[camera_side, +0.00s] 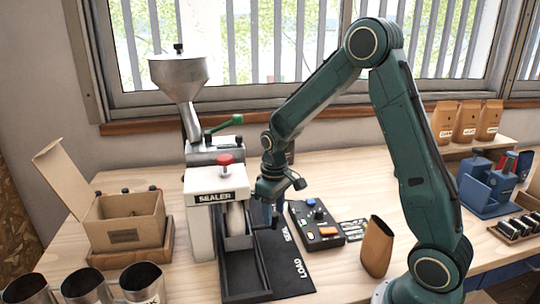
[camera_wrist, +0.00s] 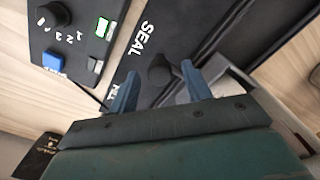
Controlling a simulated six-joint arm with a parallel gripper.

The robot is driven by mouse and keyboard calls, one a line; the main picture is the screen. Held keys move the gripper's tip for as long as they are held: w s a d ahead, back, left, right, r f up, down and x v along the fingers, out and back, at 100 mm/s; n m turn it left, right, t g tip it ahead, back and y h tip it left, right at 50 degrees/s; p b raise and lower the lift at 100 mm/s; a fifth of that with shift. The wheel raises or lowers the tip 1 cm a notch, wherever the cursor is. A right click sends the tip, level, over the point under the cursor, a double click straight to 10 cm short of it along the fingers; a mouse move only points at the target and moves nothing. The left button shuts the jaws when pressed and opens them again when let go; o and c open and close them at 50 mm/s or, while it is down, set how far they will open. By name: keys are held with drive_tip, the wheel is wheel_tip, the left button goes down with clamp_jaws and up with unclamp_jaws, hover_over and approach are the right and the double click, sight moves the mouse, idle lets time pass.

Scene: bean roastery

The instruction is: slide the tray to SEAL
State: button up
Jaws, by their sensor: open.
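The dark tray (camera_side: 243,272) lies in the black base (camera_side: 290,278) at the front of the white SEALER machine (camera_side: 203,215). A pale upright thing (camera_side: 236,216), perhaps a pouch, stands at its back end under the machine. LOAD and SEAL are printed on the base; the SEAL print (camera_wrist: 144,40) shows near a dark round knob (camera_wrist: 160,74) in the wrist view. My gripper (camera_side: 268,218) is low over the base, right of the tray. In the wrist view its open blue fingers (camera_wrist: 158,68) stand either side of the knob; contact is not clear.
A control box (camera_side: 318,226) with knob and buttons is close to my gripper's right. A brown pouch (camera_side: 376,246) stands beyond it. An open carton (camera_side: 125,222) and metal cups (camera_side: 82,284) are at left. Blue equipment (camera_side: 487,188) stands at right.

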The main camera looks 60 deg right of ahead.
wheel_tip(320, 180, up, 14)
idle(0.8)
drive_tip(key=s+a+r+t, duration=0.2)
drive_tip(key=s+a, duration=0.2)
drive_tip(key=s, duration=0.6)
drive_tip(key=s+a+r+t, duration=0.3)
drive_tip(key=s+a, duration=0.2)
drive_tip(key=s, duration=0.5)
drive_tip(key=shift+s+a+t, duration=0.25)
drive_tip(key=shift+s+t, duration=0.05)
drive_tip(key=shift+s, duration=0.1)
